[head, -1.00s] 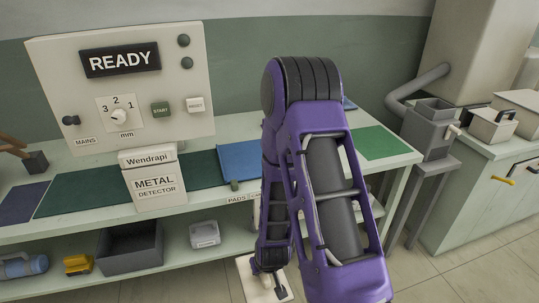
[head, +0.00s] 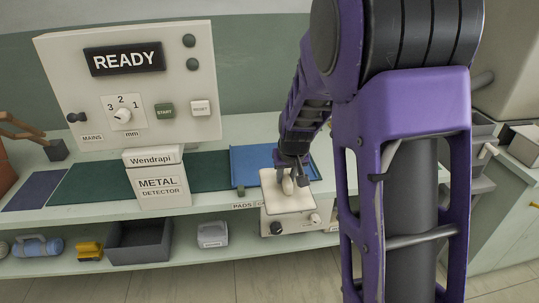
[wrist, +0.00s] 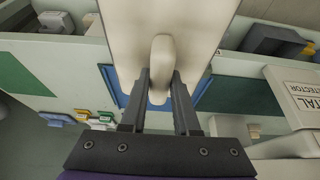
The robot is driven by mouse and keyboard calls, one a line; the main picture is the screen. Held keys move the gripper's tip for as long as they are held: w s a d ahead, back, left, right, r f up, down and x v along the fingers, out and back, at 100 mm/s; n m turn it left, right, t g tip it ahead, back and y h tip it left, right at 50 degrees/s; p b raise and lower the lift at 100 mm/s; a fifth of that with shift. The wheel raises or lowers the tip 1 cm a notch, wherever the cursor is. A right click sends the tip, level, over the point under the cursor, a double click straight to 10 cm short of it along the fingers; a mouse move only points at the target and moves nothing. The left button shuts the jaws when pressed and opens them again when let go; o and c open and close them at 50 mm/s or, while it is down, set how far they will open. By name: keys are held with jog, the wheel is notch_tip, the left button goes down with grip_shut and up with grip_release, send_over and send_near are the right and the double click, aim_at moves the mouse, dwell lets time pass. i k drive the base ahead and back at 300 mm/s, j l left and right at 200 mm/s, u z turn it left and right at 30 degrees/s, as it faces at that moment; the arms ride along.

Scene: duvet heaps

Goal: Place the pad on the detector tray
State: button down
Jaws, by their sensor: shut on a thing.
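The pad is a cream slab (head: 281,203) with a rounded raised handle (wrist: 162,55). My gripper (head: 291,178) is shut on that handle, with one finger on each side of it in the wrist view (wrist: 161,78). The pad is held level in front of the blue tray (head: 247,160), overlapping part of it in both views. The gap between pad and tray cannot be judged. The blue tray lies on the dark green belt (head: 213,172), right of the metal detector (head: 157,180). My arm hides part of the tray's right side.
A cream box face with knobs (head: 295,223) shows below the pad. A grey bin (head: 140,240) and several small items sit on the lower shelf. Floor in front is clear.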

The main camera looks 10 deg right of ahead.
aim_at(271, 161)
jog(key=i, duration=0.85)
